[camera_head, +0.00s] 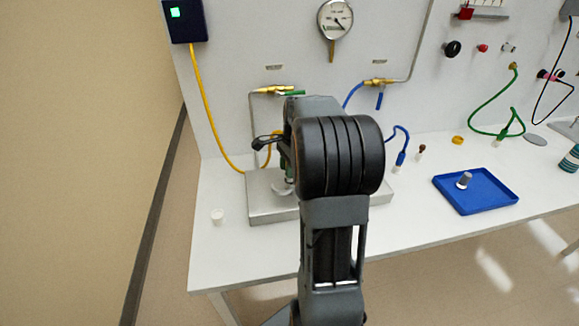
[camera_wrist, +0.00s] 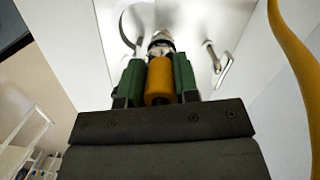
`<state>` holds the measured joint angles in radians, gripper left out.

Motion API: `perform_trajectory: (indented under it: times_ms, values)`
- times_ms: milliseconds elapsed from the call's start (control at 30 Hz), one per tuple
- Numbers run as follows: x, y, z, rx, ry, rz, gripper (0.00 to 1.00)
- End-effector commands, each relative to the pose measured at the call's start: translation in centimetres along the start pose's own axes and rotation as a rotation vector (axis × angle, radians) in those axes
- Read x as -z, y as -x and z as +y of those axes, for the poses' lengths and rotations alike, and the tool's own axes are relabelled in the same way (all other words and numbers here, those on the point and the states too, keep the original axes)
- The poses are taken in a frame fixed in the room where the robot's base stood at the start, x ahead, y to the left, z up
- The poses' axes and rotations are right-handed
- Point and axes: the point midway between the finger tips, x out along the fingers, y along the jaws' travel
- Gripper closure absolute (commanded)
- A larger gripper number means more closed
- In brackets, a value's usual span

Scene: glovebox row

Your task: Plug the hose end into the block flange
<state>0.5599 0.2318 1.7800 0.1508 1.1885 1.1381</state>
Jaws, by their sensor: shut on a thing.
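My gripper (camera_wrist: 158,72) has two green fingers and is shut on the orange hose end (camera_wrist: 158,86), seen in the wrist view. A silvery round metal fitting (camera_wrist: 160,42) shows just beyond the hose end; I cannot tell whether it is part of the hose end or the flange, or whether they touch. The silver metal block (camera_head: 262,206) sits on the white bench in the head view. My arm hides most of the gripper and the block's middle there. The yellow hose (camera_head: 206,105) hangs from a dark wall box and loops down behind the block's left side.
A blue tray (camera_head: 448,187) with a small grey part lies to the right. Wall valves (camera_head: 273,90) and a round gauge (camera_head: 335,18) are above. The bench front is clear.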

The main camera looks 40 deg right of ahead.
Motion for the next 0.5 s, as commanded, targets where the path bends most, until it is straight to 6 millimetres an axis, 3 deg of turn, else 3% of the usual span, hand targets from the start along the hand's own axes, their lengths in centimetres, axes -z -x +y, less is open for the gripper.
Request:
perform_trajectory:
  times_ms: [500]
  values:
    - [0.2,-1.4,0.0,0.000,0.000,0.000,0.99]
